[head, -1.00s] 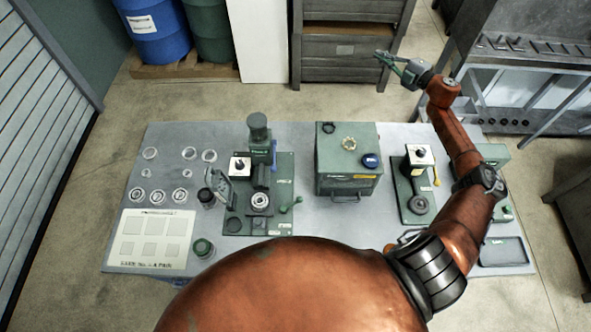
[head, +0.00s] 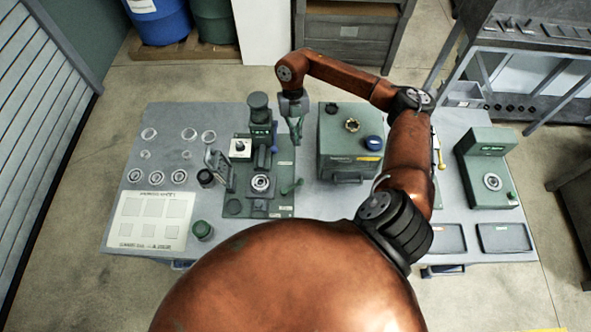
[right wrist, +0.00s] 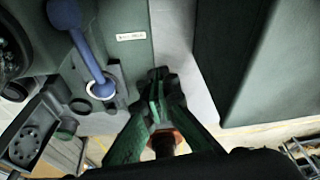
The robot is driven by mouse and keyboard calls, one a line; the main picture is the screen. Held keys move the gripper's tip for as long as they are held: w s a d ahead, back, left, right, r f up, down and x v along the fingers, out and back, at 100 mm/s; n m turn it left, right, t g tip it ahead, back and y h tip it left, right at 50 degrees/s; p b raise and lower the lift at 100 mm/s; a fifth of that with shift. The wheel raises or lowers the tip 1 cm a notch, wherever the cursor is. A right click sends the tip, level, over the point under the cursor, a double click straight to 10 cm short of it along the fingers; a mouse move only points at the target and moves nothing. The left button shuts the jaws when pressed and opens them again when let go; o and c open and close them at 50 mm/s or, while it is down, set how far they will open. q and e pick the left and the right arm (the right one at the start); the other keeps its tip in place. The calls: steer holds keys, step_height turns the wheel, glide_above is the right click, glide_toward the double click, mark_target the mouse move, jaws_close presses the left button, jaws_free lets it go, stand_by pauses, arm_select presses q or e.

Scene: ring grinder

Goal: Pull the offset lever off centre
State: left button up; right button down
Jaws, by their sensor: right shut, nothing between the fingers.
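The green machine (head: 285,207) stands left of centre on the table. It carries a blue lever (head: 274,142) beside its column and a green ball-ended lever (head: 292,187) at its front right. I cannot tell by label which is the offset lever. In the right wrist view the blue lever (right wrist: 88,45) rises from a pale round collar at upper left. My right gripper (head: 297,141) is shut and empty, pointing down just right of the blue lever and apart from it. Its fingertips (right wrist: 158,76) meet in the wrist view. My left gripper is out of view.
A green box (head: 349,150) with round parts on top stands close right of the gripper. Loose rings (head: 157,176) and a marked sheet (head: 152,219) lie at left. Another green machine (head: 487,170) and two trays (head: 504,238) are at right. My right arm spans the table.

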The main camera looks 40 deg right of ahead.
mark_target(293, 187)
steer(key=p+x, duration=0.2)
steer(key=x, duration=0.7)
steer(key=shift+s+a+f, duration=0.15)
steer(key=shift+f, duration=0.2)
steer(key=s, duration=0.1)
steer(key=a+p, duration=0.1)
steer(key=s+p, duration=0.1)
steer(key=shift+s+a+f, duration=0.25)
steer(key=shift+s+f, duration=0.05)
steer(key=shift+s, duration=0.05)
steer(key=shift+s+a+f, duration=0.2)
steer(key=shift+s, duration=0.1)
steer(key=shift+a, duration=0.1)
